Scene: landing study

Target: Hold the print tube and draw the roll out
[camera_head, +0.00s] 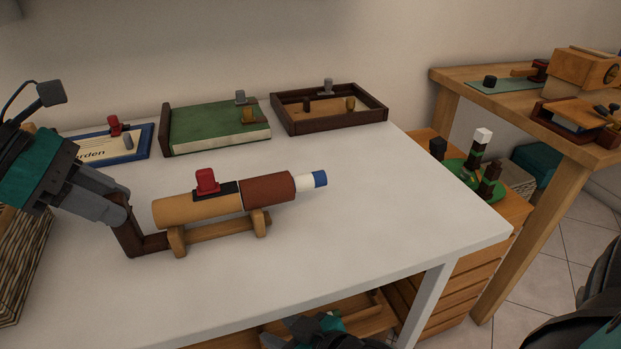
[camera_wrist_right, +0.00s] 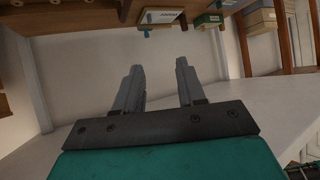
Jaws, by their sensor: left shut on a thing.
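The print tube (camera_head: 195,209), tan with a red-brown right part, lies on a wooden cradle (camera_head: 220,231) on the white table. A red knob (camera_head: 206,181) stands on a dark plate on top. My left gripper (camera_head: 124,214) is shut on an upright dark brown handle (camera_head: 130,241) that reaches the cradle's left end. My right gripper (camera_wrist_right: 158,84) is open and empty in the right wrist view, its fingers apart.
A blue-framed board (camera_head: 140,141), a green book (camera_head: 215,133) and a dark-rimmed tray (camera_head: 372,115) line the table's back. A wooden bench (camera_head: 447,77) stands at the right. The white table (camera_head: 400,220) is clear right of the tube.

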